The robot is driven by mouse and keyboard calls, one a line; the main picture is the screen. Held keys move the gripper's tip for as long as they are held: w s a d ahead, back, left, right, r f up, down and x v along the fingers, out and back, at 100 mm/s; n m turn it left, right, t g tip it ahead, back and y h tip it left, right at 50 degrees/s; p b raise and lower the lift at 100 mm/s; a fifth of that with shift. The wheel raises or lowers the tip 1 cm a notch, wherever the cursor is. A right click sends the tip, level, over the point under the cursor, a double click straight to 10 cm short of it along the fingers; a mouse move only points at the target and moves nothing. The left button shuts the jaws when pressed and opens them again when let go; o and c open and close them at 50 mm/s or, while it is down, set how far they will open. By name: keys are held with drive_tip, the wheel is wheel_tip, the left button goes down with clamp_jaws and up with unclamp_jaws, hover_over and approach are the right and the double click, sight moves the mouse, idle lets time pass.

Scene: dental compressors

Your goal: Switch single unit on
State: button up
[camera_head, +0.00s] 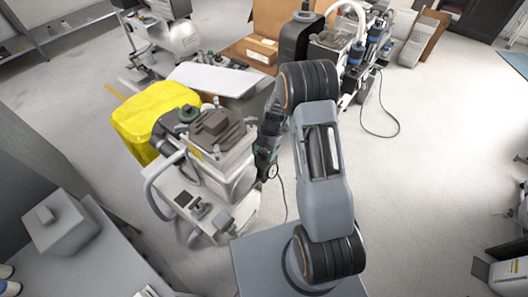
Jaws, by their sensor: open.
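The single unit (228,178) is a white wheeled compressor with a dark grey block on top and a curved handle at its left. It stands left of my arm, in the middle of the view. Its front shows a small dark panel (183,199) and a grey knob-like part (201,211); which part is the switch and how it is set cannot be made out. My gripper (265,170) hangs at the end of my arm, by the unit's right side. It is open, small and partly lost against dark parts; contact with the unit cannot be told.
A yellow bin-like object (150,112) stands directly behind the unit. More compressor equipment (355,60) and a cardboard box (262,48) stand at the back. A grey cabinet with a box (62,228) is at the lower left. Dark cables lie on the floor. The floor (440,150) at right is open.

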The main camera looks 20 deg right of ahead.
drive_tip(key=shift+d, duration=0.1)
drive_tip(key=c, duration=0.9)
drive_tip(key=shift+m, duration=0.3)
drive_tip(key=m+t+b, duration=0.1)
drive_tip(key=m+b, duration=0.2)
drive_tip(key=shift+f+m+t+b, duration=0.15)
drive_tip(key=shift+m+t+b, duration=0.15)
drive_tip(key=shift+t+b, duration=0.1)
drive_tip(key=m+t+b, duration=0.1)
drive_tip(key=m+b, duration=0.1)
drive_tip(key=m+t+b, duration=0.1)
drive_tip(key=m+b, duration=0.1)
drive_tip(key=m, duration=0.1)
drive_tip(key=shift+s+y+b, duration=0.1)
drive_tip(key=shift+y+b, duration=0.2)
drive_tip(key=shift+b, duration=0.1)
drive_tip(key=m+t+b, duration=0.1)
drive_tip(key=m, duration=0.1)
drive_tip(key=m+b, duration=0.2)
drive_tip(key=m, duration=0.1)
drive_tip(key=shift+t, duration=0.4)
drive_tip(key=shift+r+m+t+h+b, duration=0.15)
drive_tip(key=shift+m+t+h, duration=0.2)
drive_tip(key=shift+m, duration=0.55)
drive_tip(key=shift+r+m+t+h+b, duration=0.15)
drive_tip(key=shift+m+h, duration=0.3)
drive_tip(key=shift+m, duration=0.45)
